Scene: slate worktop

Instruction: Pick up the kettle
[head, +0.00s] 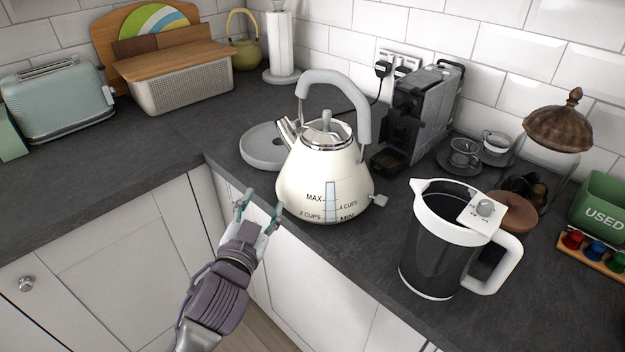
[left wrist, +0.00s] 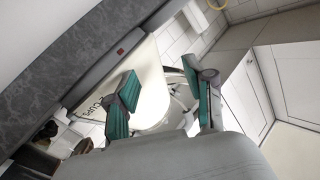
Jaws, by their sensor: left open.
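The cream kettle (head: 322,165) with a grey arched handle stands upright near the front edge of the slate worktop, just in front of its round grey base (head: 262,148). My left gripper (head: 260,208) is open and empty, in front of the worktop edge at the lower left of the kettle. In the left wrist view, the kettle (left wrist: 152,95) shows behind the spread green-padded fingers (left wrist: 165,97). I cannot tell whether a finger touches it. The kettle handle is clear of the gripper. My right gripper is not in either view.
A clear jug with white rim and handle (head: 430,255) stands right of the kettle. A black coffee machine (head: 425,110) and glass cups (head: 464,152) are behind. A toaster (head: 58,100) and bread bin (head: 180,88) stand at left. The worktop left of the base is clear.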

